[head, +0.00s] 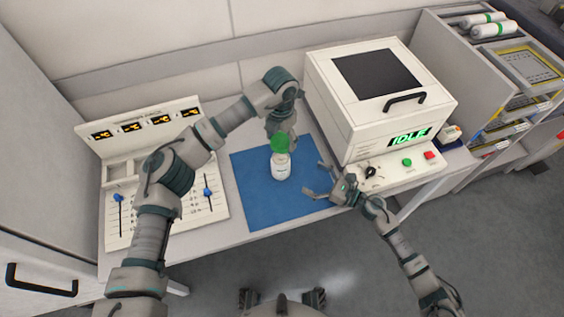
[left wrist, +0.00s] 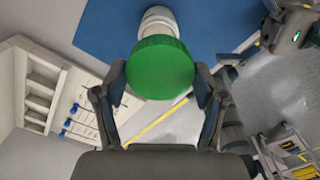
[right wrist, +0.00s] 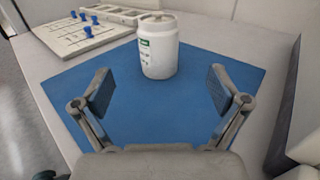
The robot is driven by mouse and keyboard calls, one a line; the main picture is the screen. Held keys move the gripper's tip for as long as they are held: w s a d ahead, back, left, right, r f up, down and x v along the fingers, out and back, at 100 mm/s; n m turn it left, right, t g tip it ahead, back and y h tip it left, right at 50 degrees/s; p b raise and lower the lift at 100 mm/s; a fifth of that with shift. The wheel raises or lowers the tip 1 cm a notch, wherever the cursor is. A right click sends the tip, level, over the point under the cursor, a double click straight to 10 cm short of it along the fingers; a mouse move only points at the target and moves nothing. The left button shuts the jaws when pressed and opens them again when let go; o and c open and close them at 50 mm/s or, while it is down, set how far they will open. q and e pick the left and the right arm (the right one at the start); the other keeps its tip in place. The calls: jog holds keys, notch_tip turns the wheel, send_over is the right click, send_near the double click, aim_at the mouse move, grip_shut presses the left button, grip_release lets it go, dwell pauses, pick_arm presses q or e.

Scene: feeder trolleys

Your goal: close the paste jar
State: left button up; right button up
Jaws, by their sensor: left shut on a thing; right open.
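The white paste jar (head: 281,168) stands upright on the blue mat (head: 250,196). In the right wrist view the jar (right wrist: 158,52) shows a bare top with no green lid on it. My left gripper (head: 282,130) is shut on the green lid (head: 280,143) and holds it above the jar, apart from it. In the left wrist view the lid (left wrist: 160,68) sits between the fingers and partly hides the jar (left wrist: 159,17). My right gripper (head: 316,180) is open and empty, low over the mat to the right of the jar. Its spread fingers face the jar in the right wrist view.
A white machine (head: 340,110) reading IDLE stands right of the mat. A slider panel (head: 150,215) with blue knobs and orange displays stands to the left. A shelf trolley (head: 470,75) is at the far right. The mat around the jar is clear.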

aim_at(280, 162)
pick_arm(q)
jog(key=shift+s+a, duration=0.15)
pick_arm(e)
jog(key=shift+s+a+r, duration=0.1)
pick_arm(q)
jog(key=shift+a, duration=0.15)
pick_arm(e)
jog(key=shift+a, duration=0.15)
pick_arm(q)
jog(key=shift+f, duration=0.1)
pick_arm(e)
jog(key=shift+w+a, duration=0.4)
jog(key=x, duration=1.1)
jog(key=shift+d, duration=0.1)
pick_arm(q)
jog(key=shift+d, duration=0.2)
pick_arm(e)
jog(key=c, duration=1.8)
pick_arm(q)
jog(key=shift+w+a+f, duration=0.1)
jog(key=shift+f, duration=1.1)
jog(key=shift+w+a+f, duration=0.1)
jog(key=shift+f, duration=1.05)
